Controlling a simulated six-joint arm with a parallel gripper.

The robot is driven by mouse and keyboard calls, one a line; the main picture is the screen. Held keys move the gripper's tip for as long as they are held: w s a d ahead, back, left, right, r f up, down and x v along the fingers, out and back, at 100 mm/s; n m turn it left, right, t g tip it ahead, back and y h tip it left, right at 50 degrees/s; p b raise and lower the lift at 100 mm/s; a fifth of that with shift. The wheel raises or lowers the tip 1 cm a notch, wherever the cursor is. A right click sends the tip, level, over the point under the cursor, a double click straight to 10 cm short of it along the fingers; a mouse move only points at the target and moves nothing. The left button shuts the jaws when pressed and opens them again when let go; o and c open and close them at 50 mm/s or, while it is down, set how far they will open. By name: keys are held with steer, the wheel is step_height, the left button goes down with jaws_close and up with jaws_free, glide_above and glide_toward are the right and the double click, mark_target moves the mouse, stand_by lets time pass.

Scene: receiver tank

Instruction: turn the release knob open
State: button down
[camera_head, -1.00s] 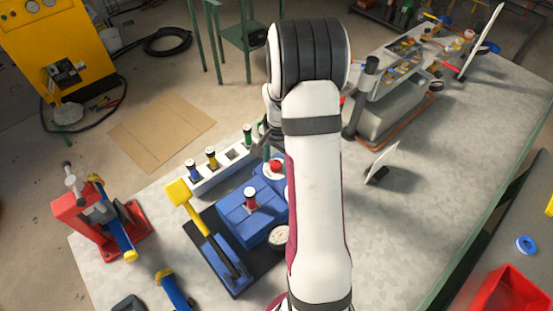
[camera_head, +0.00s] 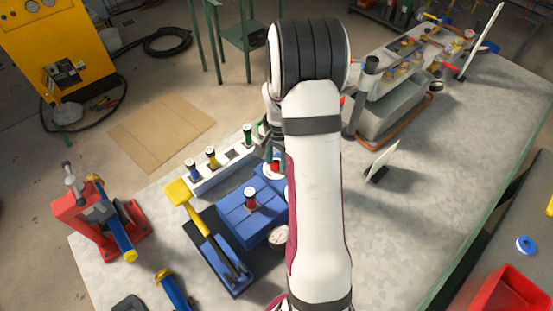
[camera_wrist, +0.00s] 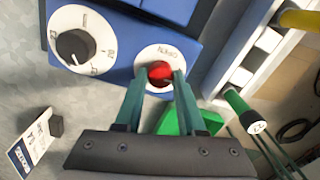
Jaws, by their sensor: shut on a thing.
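The red knob (camera_wrist: 160,73) sits on a round white plate with small lettering on the blue tank unit (camera_wrist: 118,22). My gripper (camera_wrist: 158,80) has its two green fingers on either side of the knob and is shut on it. In the head view the red knob (camera_head: 275,167) shows at the right end of the blue unit (camera_head: 233,213), with my gripper (camera_head: 275,156) over it, partly hidden by my arm. Which way the knob is turned cannot be told.
A black knob on a white dial (camera_wrist: 75,45) is close beside in the wrist view. A rail with several coloured plugs (camera_head: 220,168) stands behind the blue unit. A yellow-handled lever (camera_head: 192,211) is at its left. A small upright card (camera_head: 381,160) stands right of my arm.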

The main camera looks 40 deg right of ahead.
steer(key=n, duration=0.8)
steer(key=shift+n, duration=0.4)
steer(key=n, duration=0.4)
steer(key=shift+w, duration=0.1)
steer(key=shift+n, duration=2)
steer(key=c, duration=0.5)
jaws_free()
steer(key=shift+r, duration=0.1)
